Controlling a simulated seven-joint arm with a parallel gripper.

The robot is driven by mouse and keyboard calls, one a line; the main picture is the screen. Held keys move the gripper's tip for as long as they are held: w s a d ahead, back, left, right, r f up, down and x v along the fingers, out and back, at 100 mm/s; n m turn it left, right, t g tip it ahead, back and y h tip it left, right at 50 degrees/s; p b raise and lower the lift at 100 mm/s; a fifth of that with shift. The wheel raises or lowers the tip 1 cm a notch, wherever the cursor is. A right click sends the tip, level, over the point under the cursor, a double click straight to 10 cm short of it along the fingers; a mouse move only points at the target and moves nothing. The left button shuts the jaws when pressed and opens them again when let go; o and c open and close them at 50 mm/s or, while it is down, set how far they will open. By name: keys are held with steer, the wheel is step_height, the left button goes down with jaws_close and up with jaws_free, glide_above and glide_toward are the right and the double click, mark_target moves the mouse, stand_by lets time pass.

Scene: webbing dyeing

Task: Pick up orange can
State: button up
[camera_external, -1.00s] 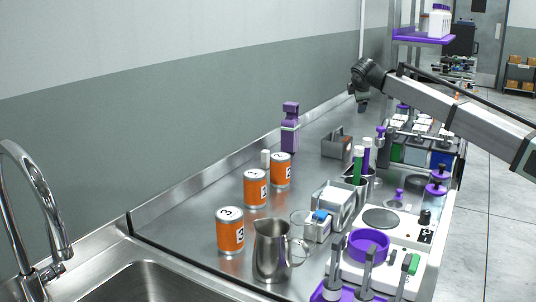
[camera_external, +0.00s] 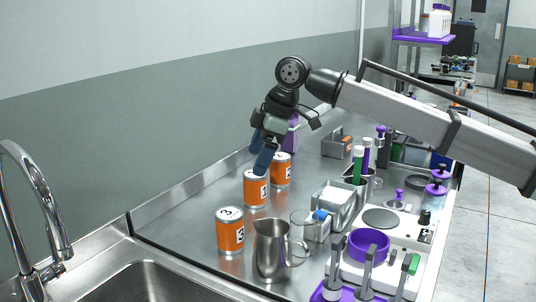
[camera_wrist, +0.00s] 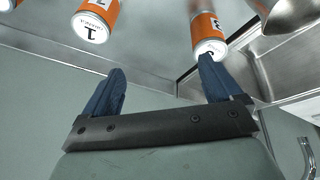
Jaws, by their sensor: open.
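Three orange cans with white tops and numbers stand in a row on the steel counter. In the external view the near can (camera_external: 230,233) shows a 3, the middle can (camera_external: 255,190) is partly overlapped by a finger, and the far can (camera_external: 281,172) is partly behind my gripper. My gripper (camera_external: 261,152) is open, with blue fingers pointing down, just above and around the middle can's top in the picture. In the wrist view the open gripper (camera_wrist: 161,66) is empty; a can marked 1 (camera_wrist: 98,18) and another can (camera_wrist: 208,30) lie beyond the fingertips.
A steel pitcher (camera_external: 270,250) and glass beaker (camera_external: 301,224) stand right of the near can. A purple bottle (camera_external: 291,138) is behind my gripper. The sink (camera_external: 150,285) is at front left. Counter left of the cans is clear.

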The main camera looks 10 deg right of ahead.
steer(key=g, duration=0.1)
glide_toward(231, 212)
steer(key=d+r, duration=0.2)
steer(key=shift+y, duration=0.3)
steer(key=x, duration=1.4)
steer(key=shift+s+a, duration=0.15)
steer(key=shift+a, duration=0.1)
steer(key=c, duration=1.2)
steer(key=shift+c, duration=0.5)
steer(key=shift+r, duration=0.1)
